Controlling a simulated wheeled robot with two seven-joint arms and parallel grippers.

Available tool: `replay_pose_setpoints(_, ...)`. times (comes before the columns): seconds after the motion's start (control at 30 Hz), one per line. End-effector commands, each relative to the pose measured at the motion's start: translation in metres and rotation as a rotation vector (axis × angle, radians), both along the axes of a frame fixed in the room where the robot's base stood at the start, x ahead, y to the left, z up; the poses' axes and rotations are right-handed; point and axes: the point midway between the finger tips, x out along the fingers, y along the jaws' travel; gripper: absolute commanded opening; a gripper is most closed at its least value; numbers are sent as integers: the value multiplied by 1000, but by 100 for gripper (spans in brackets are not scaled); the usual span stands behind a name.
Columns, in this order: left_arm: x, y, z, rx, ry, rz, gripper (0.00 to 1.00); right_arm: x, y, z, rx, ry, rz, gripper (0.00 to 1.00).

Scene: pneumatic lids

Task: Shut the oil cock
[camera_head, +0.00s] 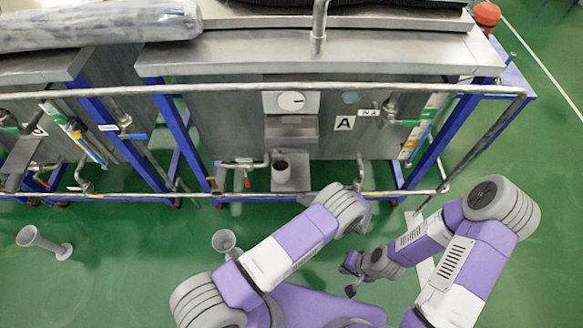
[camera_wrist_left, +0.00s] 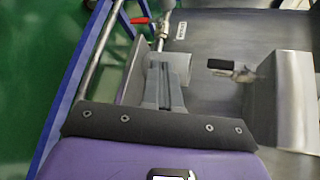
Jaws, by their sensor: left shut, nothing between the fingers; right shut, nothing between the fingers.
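A cock with a black handle (camera_wrist_left: 222,65) juts from the steel panel in the left wrist view. Another with a red handle (camera_wrist_left: 140,20) sits on a pipe at its top. I cannot tell which is the oil cock. In the head view, a red-handled cock (camera_head: 246,180) hangs low on the tank and another cock (camera_head: 360,176) stands to its right. My left gripper (camera_wrist_left: 170,66) is shut and empty, left of the black handle and apart from it; my arm hides it in the head view. My right gripper (camera_head: 351,275) is shut and empty over the floor.
A railing (camera_head: 260,89) runs across the steel tank (camera_head: 230,120), which bears a gauge (camera_head: 291,102) and an A label (camera_head: 344,124). A grey cup (camera_head: 281,170) stands below. A funnel-like stand (camera_head: 45,243) is on the open green floor at left.

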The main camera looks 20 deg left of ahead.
Motion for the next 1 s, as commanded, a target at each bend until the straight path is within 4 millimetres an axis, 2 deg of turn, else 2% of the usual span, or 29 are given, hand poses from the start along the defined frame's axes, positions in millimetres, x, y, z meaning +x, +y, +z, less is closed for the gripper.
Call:
replay_pose_setpoints(0.03, 13, -17, 17, 65, -98, -55, 0, 0, 0, 1, 0, 0, 0, 0)
replay_pose_setpoints(0.13, 27, -41, 44, 151, -252, -125, 0, 0, 0, 2, 0, 0, 0, 0)
replay_pose_setpoints(0.2, 31, -52, 55, 184, -321, -152, 0, 0, 0, 2, 0, 0, 0, 0)
replay_pose_setpoints(0.33, 34, -59, 64, 205, -370, -172, 0, 0, 0, 2, 0, 0, 0, 0)
replay_pose_setpoints(0.6, 34, -58, 64, 205, -367, -168, 0, 0, 0, 2, 0, 0, 0, 0)
replay_pose_setpoints(0.73, 37, -51, 64, 205, -366, -165, 0, 0, 0, 2, 0, 0, 0, 0)
replay_pose_setpoints(0.87, 46, -34, 63, 206, -363, -164, 0, 0, 0, 0, 0, 0, 0, 0)
replay_pose_setpoints(1.0, 60, -8, 63, 205, -364, -162, 0, 0, 0, -4, 0, 0, 0, 0)
